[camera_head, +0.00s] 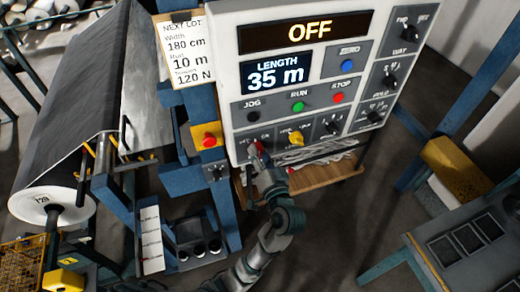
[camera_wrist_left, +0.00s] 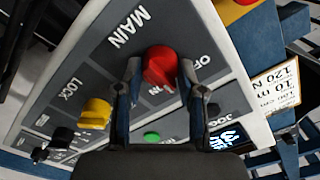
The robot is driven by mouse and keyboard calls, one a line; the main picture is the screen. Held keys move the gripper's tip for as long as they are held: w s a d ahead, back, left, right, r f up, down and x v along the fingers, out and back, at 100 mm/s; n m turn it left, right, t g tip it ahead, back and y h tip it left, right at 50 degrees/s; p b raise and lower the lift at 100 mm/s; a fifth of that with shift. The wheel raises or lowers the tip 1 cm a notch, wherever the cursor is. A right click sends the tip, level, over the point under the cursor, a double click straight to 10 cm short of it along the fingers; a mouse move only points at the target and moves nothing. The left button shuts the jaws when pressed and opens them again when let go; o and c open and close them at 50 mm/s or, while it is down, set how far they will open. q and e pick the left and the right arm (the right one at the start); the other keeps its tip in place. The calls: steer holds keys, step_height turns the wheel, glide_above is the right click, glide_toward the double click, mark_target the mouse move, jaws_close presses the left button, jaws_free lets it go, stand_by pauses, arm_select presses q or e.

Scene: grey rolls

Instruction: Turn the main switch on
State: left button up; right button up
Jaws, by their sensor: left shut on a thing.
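The main switch is a red rotary knob (camera_wrist_left: 160,66) on the grey panel under the label MAIN in the left wrist view. My left gripper (camera_wrist_left: 160,78) has one finger on each side of the knob and is shut on it. In the head view the gripper (camera_head: 259,155) reaches the lower left of the control panel (camera_head: 226,60) from below and partly hides the red knob. The panel's top display (camera_head: 305,32) reads OFF. The marks beside the knob are partly hidden by the fingers. My right gripper is not in view.
A yellow knob (camera_head: 297,138) sits just right of the main switch, with black knobs beyond it. Blue, green and red buttons lie above. A red button on a yellow box (camera_head: 209,141) is close on the left. A wooden shelf (camera_head: 325,174) stands below the panel.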

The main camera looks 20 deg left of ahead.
arm_select(q)
steer(key=shift+f+m+p, duration=0.15)
steer(key=shift+m+p, duration=4.65)
steer(key=shift+p, duration=1.35)
steer(key=o, duration=1.2)
steer(key=shift+c, duration=0.2)
steer(key=shift+w+a, duration=0.1)
steer(key=shift+w, duration=0.1)
steer(key=v, duration=0.7)
steer(key=shift+d, duration=0.25)
